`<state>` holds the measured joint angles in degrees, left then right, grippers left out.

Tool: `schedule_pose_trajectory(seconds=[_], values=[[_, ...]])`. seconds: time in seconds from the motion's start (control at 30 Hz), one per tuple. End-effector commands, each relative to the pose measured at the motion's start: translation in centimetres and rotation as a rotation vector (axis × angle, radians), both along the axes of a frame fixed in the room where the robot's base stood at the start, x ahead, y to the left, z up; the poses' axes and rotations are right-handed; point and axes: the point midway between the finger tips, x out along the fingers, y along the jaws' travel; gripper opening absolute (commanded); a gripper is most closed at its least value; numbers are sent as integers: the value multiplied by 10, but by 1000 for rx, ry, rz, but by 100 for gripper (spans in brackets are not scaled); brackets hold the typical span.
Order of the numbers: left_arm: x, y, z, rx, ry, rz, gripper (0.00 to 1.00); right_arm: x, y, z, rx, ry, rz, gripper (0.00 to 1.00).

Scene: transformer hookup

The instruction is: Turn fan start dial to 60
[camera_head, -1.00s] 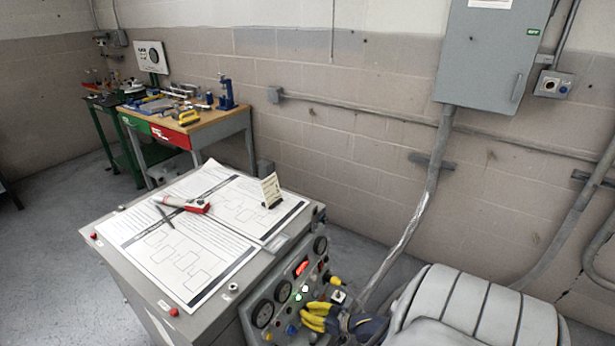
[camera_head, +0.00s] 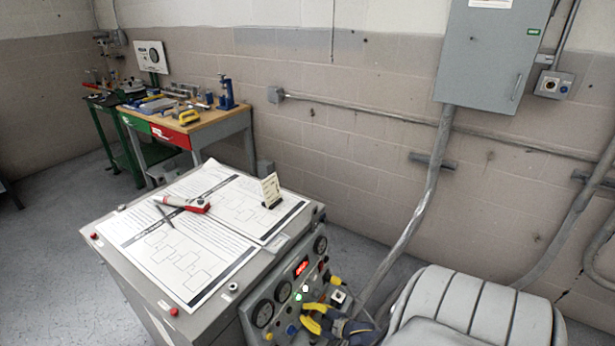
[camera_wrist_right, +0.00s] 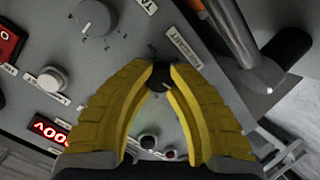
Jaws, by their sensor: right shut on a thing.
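My right gripper (camera_head: 314,318), with yellow fingers, is at the sloped control panel (camera_head: 285,300) on the front of the grey console. In the right wrist view its fingertips (camera_wrist_right: 160,78) meet around a small black knob (camera_wrist_right: 163,74), mostly hidden between them. A label plate (camera_wrist_right: 183,47) sits just above this knob, its text too small to read surely. A grey dial (camera_wrist_right: 95,18) with marks around it is up and left of the fingers. Another pale knob (camera_wrist_right: 52,80) is further left. I cannot read the gripped knob's setting. My left gripper is out of view.
Round gauges (camera_head: 263,313) and a lit red display (camera_head: 301,268) share the panel. Papers (camera_head: 180,255) and a red-and-white tool (camera_head: 185,204) lie on the console top. A grey ribbed housing (camera_head: 480,300) stands close on the right. A workbench (camera_head: 190,125) is at the back left.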

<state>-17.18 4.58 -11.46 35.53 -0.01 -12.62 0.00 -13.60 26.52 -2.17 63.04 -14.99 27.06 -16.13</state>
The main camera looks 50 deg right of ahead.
Motion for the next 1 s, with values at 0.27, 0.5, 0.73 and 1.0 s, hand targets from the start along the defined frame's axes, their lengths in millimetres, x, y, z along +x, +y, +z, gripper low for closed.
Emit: schedule_pose_trajectory(seconds=[0.27, 0.5, 0.73, 1.0], values=[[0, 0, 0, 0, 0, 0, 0, 2, -1, 2, -208, -31, 32, 0], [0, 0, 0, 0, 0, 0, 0, 2, -1, 2, -329, -47, 54, 0], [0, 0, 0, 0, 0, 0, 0, 2, 0, 3, -387, -55, 65, 0], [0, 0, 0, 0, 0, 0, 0, 2, 0, 3, -403, -58, 70, 0]])
